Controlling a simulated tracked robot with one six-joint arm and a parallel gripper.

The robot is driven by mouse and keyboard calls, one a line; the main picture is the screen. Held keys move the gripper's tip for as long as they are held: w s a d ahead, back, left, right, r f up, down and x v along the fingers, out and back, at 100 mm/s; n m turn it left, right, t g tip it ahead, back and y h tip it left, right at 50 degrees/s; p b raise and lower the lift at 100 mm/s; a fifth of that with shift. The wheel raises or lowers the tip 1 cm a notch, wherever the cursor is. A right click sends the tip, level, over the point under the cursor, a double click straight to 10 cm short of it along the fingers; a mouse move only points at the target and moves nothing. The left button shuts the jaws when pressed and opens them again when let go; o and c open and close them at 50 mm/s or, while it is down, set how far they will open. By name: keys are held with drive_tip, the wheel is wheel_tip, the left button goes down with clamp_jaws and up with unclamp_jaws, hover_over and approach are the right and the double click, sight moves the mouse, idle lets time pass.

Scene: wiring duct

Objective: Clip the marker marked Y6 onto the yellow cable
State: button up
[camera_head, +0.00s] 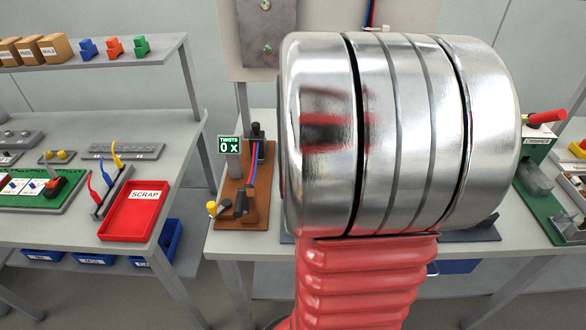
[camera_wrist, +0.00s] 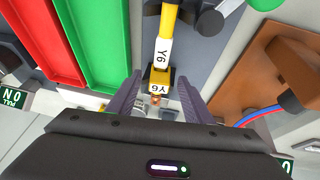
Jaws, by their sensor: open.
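In the wrist view a yellow cable (camera_wrist: 169,18) runs down from the top edge. A white marker lettered Y6 (camera_wrist: 163,52) sits in line with it, across the cable's lower stretch; I cannot tell whether it is fully clipped on. Just below is a yellow and black end piece (camera_wrist: 152,74) with a second white Y6 label (camera_wrist: 158,88) and a copper-coloured tip. My gripper (camera_wrist: 160,78) is open, one finger on each side of this end piece, with visible gaps. In the head view my arm hides the gripper and the cable.
In the wrist view a red tray (camera_wrist: 42,38) and a green tray (camera_wrist: 98,40) lie left; a brown stand (camera_wrist: 262,75) with red and blue cables stands right. In the head view a red SCRAP tray (camera_head: 135,213) is on the left bench, a green-based device (camera_head: 537,185) at right.

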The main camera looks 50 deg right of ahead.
drive_tip(key=shift+d+f, duration=0.15)
drive_tip(key=shift+f, duration=0.25)
drive_tip(key=shift+c, duration=0.5)
clamp_jaws()
drive_tip(key=shift+s+d+t+y, duration=0.15)
drive_tip(key=shift+d+t+y, duration=0.1)
drive_tip(key=shift+t+y, duration=0.2)
idle(0.7)
idle(0.5)
drive_tip(key=shift+o, duration=0.4)
unclamp_jaws()
drive_tip(key=shift+r, duration=0.1)
